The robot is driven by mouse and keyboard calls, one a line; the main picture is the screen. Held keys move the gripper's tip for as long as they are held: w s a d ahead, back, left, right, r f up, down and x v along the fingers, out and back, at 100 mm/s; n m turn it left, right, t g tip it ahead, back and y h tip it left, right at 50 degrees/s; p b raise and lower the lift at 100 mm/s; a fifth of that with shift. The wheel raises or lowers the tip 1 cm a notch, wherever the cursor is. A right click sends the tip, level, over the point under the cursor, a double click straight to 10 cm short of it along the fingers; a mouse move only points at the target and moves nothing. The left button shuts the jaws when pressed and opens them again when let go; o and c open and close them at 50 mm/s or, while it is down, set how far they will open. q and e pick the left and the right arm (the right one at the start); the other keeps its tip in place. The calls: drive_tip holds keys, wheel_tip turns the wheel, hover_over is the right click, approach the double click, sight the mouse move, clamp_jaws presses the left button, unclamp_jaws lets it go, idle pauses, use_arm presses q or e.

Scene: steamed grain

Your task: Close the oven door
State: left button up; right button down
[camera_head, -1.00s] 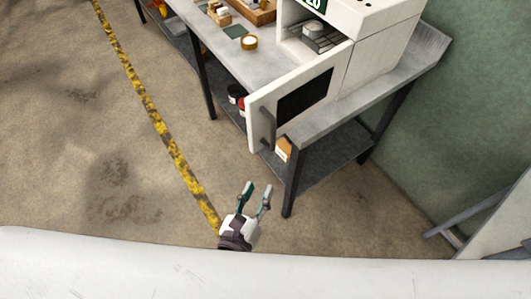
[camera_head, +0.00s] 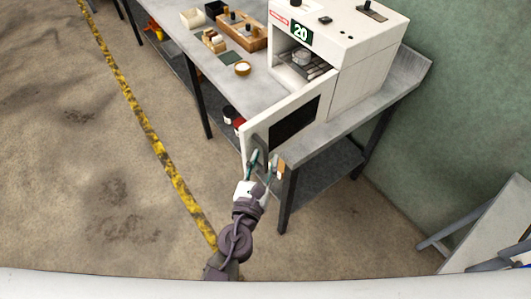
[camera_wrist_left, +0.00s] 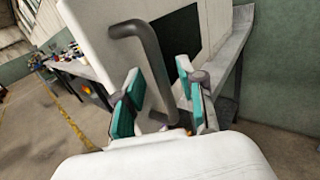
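The white oven (camera_head: 345,50) stands on the metal table. Its door (camera_head: 309,107), white with a dark window, stands wide open and sticks out past the table's front edge. My left gripper (camera_head: 264,163) is at the door's lower outer part; its two fingers are apart. In the left wrist view the door (camera_wrist_left: 95,40) fills the upper middle, with a dark bar handle (camera_wrist_left: 150,65) running down between the fingers of my left gripper (camera_wrist_left: 160,105). I cannot tell if the fingers touch the handle. My right gripper is not in view.
The table (camera_head: 400,85) holds a wooden tray (camera_head: 240,40) and a small round bowl (camera_head: 242,69). Table legs and a lower shelf (camera_head: 325,175) are close to the gripper. Open floor with a yellow line (camera_head: 150,135) lies to the left.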

use_arm(q)
drive_tip(key=shift+w+d, duration=0.2)
drive_tip(key=shift+w, duration=0.3)
clamp_jaws()
